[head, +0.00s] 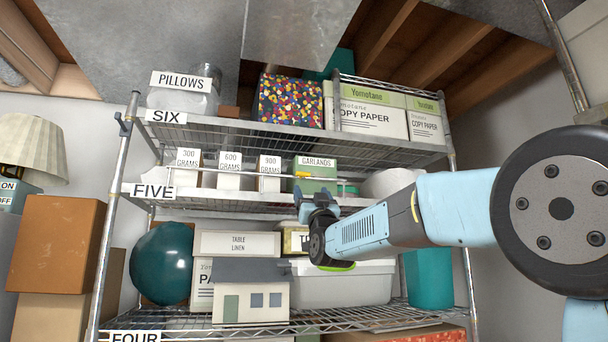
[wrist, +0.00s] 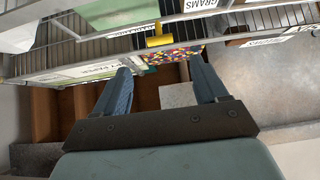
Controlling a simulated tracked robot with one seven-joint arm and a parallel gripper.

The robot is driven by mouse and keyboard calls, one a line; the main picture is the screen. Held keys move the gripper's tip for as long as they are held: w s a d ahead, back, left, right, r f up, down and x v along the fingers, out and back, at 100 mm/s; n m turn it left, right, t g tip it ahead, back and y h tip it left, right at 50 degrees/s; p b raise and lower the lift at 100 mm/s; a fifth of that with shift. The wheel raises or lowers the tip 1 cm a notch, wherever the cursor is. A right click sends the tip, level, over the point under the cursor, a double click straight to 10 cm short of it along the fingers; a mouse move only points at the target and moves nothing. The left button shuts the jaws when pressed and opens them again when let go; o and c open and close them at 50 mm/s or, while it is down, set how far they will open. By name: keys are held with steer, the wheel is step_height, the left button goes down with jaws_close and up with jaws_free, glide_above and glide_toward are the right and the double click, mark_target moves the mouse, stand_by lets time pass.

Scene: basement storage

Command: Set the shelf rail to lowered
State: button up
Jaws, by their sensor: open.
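The shelf rail (head: 235,172) is a thin metal bar running across the front of shelf FIVE, above the shelf's front edge and in front of the small boxes. A yellow grip (head: 303,174) sits on the rail, before the green GARLANDS box. The grip also shows in the wrist view (wrist: 158,41), beyond my fingertips and roughly between them sideways. My gripper (head: 314,195) is open and empty, just below and in front of the grip in the head view. In the wrist view both fingers (wrist: 158,82) stand wide apart, and I see no contact with the rail.
The wire rack has posts at left (head: 112,215) and right (head: 458,215). Below my gripper are a toy house (head: 250,305), a white bin (head: 345,285) and a teal ball (head: 161,262). Shelf SIX (head: 240,130) hangs above, holding boxes. Brown cartons (head: 58,245) stand left.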

mark_target(304, 175)
steer(key=x, duration=1.2)
steer(key=shift+w+r, duration=0.1)
steer(key=shift+w, duration=0.1)
steer(key=shift+c, duration=0.3)
jaws_close()
